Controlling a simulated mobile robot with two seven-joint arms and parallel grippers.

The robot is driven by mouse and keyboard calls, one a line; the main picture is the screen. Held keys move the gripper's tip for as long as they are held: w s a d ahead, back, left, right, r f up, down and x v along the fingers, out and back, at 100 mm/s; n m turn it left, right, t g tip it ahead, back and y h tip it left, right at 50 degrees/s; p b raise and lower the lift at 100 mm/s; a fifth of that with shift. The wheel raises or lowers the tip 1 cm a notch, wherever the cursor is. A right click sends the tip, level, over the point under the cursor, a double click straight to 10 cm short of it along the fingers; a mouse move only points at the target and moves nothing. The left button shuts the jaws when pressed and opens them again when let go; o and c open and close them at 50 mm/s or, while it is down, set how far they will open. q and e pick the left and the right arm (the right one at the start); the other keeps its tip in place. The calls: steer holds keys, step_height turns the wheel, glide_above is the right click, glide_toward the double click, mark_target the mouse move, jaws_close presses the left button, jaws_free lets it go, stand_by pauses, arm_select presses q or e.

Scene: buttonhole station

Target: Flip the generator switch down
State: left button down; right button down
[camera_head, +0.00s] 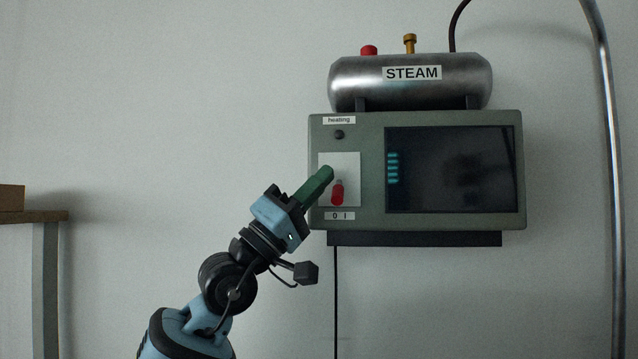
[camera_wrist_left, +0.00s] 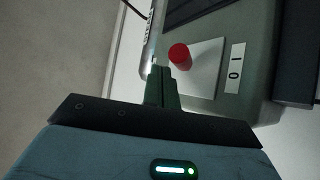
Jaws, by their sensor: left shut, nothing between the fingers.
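The generator switch (camera_head: 337,195) is a red-tipped lever on a white plate (camera_head: 353,165) at the left of the grey control box. Its red end sits low, below a short grey stem, above a "0 I" label. The red end also shows in the left wrist view (camera_wrist_left: 180,54). My left gripper (camera_head: 328,174) is shut and empty, its green fingers pointing up and right, just above and left of the red end in the head view. In the left wrist view the fingertips (camera_wrist_left: 160,68) are close beside the red end; contact cannot be told. My right gripper is not in view.
The grey box (camera_head: 454,119) has a dark screen (camera_head: 460,170) with several cyan bars and a dark lamp (camera_head: 339,134) under "heating". A steam tank (camera_head: 410,92) sits on top. A curved pipe (camera_head: 606,120) runs at the right; a shelf (camera_head: 30,216) stands at the left.

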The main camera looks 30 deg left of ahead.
arm_select(q)
steer(key=b+v, duration=0.3)
steer(key=v, duration=0.4)
steer(key=shift+s+f, duration=0.2)
steer(key=shift+s, duration=0.1)
steer(key=shift+a, duration=0.15)
stand_by(0.4)
